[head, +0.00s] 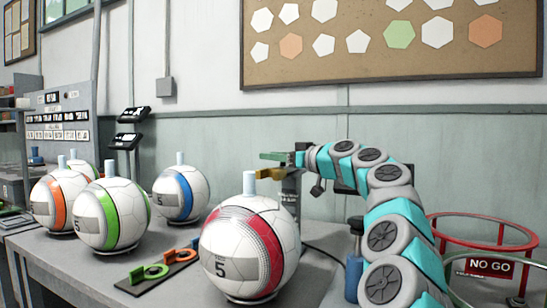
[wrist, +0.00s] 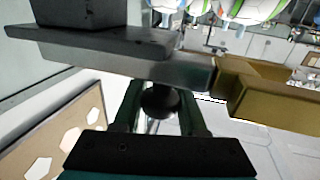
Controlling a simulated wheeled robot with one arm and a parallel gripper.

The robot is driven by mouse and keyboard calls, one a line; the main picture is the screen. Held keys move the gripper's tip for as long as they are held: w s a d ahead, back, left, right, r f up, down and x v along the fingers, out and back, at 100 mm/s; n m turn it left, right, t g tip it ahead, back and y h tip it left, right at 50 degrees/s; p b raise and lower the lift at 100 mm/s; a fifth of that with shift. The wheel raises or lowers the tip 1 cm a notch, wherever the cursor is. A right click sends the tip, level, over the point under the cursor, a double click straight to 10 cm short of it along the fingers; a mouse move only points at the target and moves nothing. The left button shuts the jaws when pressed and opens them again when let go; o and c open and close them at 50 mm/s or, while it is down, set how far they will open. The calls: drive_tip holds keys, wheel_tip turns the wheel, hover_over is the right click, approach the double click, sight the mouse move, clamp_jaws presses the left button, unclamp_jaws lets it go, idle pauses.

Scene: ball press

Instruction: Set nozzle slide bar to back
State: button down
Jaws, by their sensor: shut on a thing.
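My gripper (head: 297,158) is at the end of the teal and grey arm, beside a small mechanism behind the red-banded ball. In the wrist view my gripper's two dark green fingers (wrist: 160,108) are shut on a dark round knob (wrist: 160,100). The knob sits against a dark grey slide bar (wrist: 130,58) that crosses the picture. A brass-coloured block (wrist: 270,98) meets the bar's right end. In the head view a green flat piece (head: 273,155) sticks out left of the gripper. The bar's position along its travel cannot be told.
The red-banded ball (head: 250,245) stands in front of the mechanism. Balls with blue (head: 178,193), green (head: 112,213) and orange (head: 55,200) bands stand to the left. Ring gauges (head: 150,272) lie on the bench. A red hoop with a NO GO sign (head: 490,267) is at right.

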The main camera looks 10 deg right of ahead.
drive_tip(key=shift+d+r, duration=0.1)
drive_tip(key=shift+d, duration=0.1)
drive_tip(key=shift+c, duration=2.3)
unclamp_jaws()
drive_tip(key=shift+w, duration=0.15)
drive_tip(key=b+v, duration=0.1)
drive_tip(key=v, duration=0.6)
drive_tip(key=shift+s+d, duration=0.25)
drive_tip(key=shift+s, duration=0.1)
